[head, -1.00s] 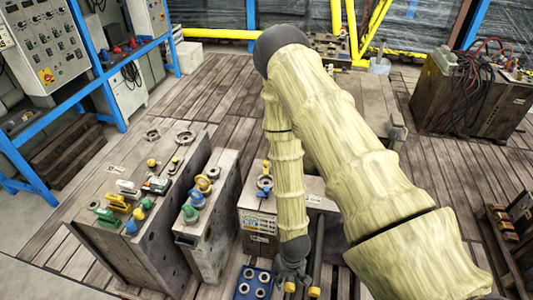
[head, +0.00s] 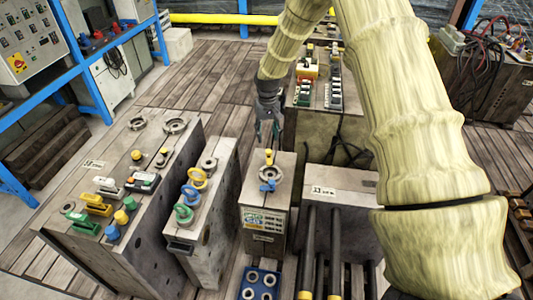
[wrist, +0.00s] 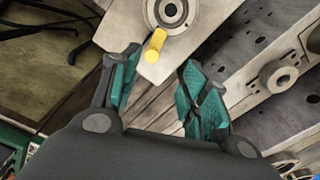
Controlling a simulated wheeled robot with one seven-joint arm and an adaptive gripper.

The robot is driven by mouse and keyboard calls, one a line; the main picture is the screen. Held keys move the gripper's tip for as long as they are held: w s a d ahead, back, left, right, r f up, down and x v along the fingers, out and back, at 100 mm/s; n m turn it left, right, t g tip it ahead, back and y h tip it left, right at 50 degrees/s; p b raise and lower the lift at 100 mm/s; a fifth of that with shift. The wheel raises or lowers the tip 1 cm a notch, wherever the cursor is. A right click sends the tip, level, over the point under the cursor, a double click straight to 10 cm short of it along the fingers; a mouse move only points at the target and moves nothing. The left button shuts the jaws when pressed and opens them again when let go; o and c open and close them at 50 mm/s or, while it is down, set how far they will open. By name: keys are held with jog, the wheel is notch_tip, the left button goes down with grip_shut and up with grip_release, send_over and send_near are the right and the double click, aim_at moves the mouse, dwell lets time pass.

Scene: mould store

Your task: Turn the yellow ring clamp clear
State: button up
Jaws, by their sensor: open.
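The yellow ring clamp (head: 268,158) stands on top of the narrow grey block in the middle, at the far side of a round fitting (head: 268,173) with blue on it. In the wrist view, the yellow part of the clamp (wrist: 155,46) shows as a short stub beside the grey ring (wrist: 171,12), whose top edge is cut off. My gripper (head: 269,136) points down just beyond the far end of this block, apart from the clamp. Its teal fingers (wrist: 157,88) are spread and empty, with the yellow stub ahead of the gap between them.
Left of the block stands a plate with yellow (head: 198,178), blue and green rings. A bigger mould (head: 120,185) with coloured fittings is further left. Behind my gripper is a block with connector strips (head: 333,92). A blue tray (head: 259,284) and dark bars (head: 320,245) lie in front.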

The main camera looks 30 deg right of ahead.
aim_at(269, 151)
jog(key=f, duration=0.3)
jog(key=w+d+f, duration=0.1)
jog(key=f, duration=0.6)
jog(key=shift+w+d, duration=0.15)
jog(key=shift+d, duration=0.05)
grip_shut()
dwell(0.3)
